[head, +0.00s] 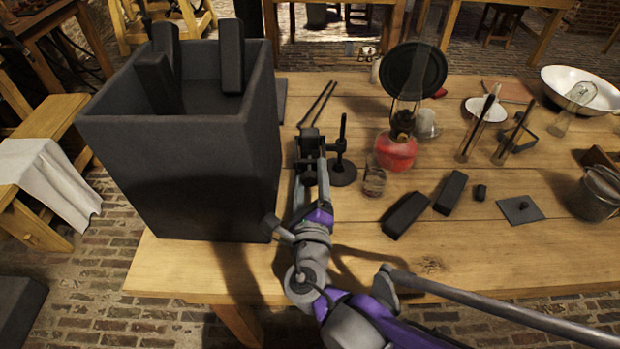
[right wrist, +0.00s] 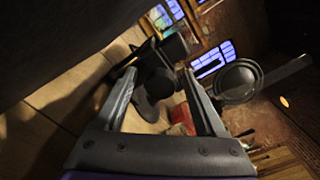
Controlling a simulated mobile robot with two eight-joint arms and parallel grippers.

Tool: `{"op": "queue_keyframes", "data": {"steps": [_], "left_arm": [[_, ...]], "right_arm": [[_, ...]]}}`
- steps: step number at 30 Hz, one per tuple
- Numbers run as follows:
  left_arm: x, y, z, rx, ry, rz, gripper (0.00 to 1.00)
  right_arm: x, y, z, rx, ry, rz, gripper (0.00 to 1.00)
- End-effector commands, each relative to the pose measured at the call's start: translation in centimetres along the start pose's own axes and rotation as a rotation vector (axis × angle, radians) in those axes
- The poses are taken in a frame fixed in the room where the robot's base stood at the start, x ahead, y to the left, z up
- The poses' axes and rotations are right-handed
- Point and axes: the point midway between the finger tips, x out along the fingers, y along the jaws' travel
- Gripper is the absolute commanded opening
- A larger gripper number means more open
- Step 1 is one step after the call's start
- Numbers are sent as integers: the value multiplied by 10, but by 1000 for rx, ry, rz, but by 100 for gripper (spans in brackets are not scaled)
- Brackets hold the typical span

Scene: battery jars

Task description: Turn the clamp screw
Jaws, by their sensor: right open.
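A dark clamp (head: 308,146) with two thin rods pointing away stands near the big box. Beside it is a small black stand (head: 342,173) with a round base and upright post. My right gripper (head: 311,168) is open, with its fingers pointing at the clamp. In the right wrist view, dark rounded parts (right wrist: 156,82) lie between and beyond the open fingers (right wrist: 159,80). I cannot tell whether the fingers touch them, and the screw is hard to pick out against the dark parts. My left gripper is not in view.
A tall dark box (head: 180,175) with several slabs in it stands close on the left. A red lamp (head: 397,152) and a small glass (head: 374,180) stand on the right. Dark blocks (head: 405,215) lie nearer the front. The table's (head: 470,265) front right is fairly clear.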

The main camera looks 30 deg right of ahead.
Motion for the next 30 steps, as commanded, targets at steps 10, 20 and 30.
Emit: {"op": "queue_keyframes", "data": {"steps": [10, 20, 30], "left_arm": [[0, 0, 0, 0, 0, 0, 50], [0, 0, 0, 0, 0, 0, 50], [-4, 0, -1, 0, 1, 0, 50]], "right_arm": [[0, 0, 0, 0, 0, 0, 44], [0, 0, 0, 0, 0, -1, 0], [-1, -1, 0, 57, 0, -1, 0]]}}
